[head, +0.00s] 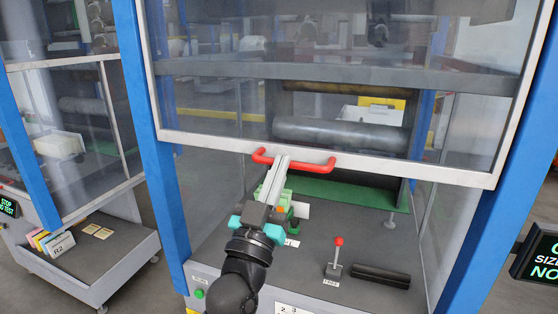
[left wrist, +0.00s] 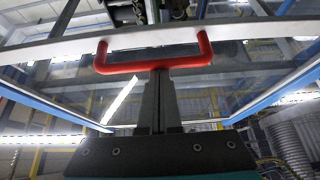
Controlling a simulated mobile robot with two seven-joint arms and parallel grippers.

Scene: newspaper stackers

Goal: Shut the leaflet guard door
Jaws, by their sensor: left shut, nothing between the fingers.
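The leaflet guard door (head: 220,143) is a clear panel in a pale metal frame between blue posts. It is raised, with an open gap beneath its lower bar. A red handle (head: 320,167) is fixed along that bar. My left gripper (head: 281,160) reaches up from below with its fingers together and empty, its tips at the handle's middle. In the left wrist view the shut fingers (left wrist: 158,74) point at the red handle (left wrist: 150,66) and overlap its grip; I cannot tell whether they touch it. The door's lower bar (left wrist: 250,28) crosses above. My right gripper is not in view.
Below the door, the dark deck (head: 310,255) holds a red-knobbed lever (head: 337,255) and a black roller (head: 367,275). A green button (head: 199,294) is at the front left. Blue posts (head: 150,130) flank the opening. A neighbouring machine's tray (head: 100,262) stands left, a screen (head: 540,255) right.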

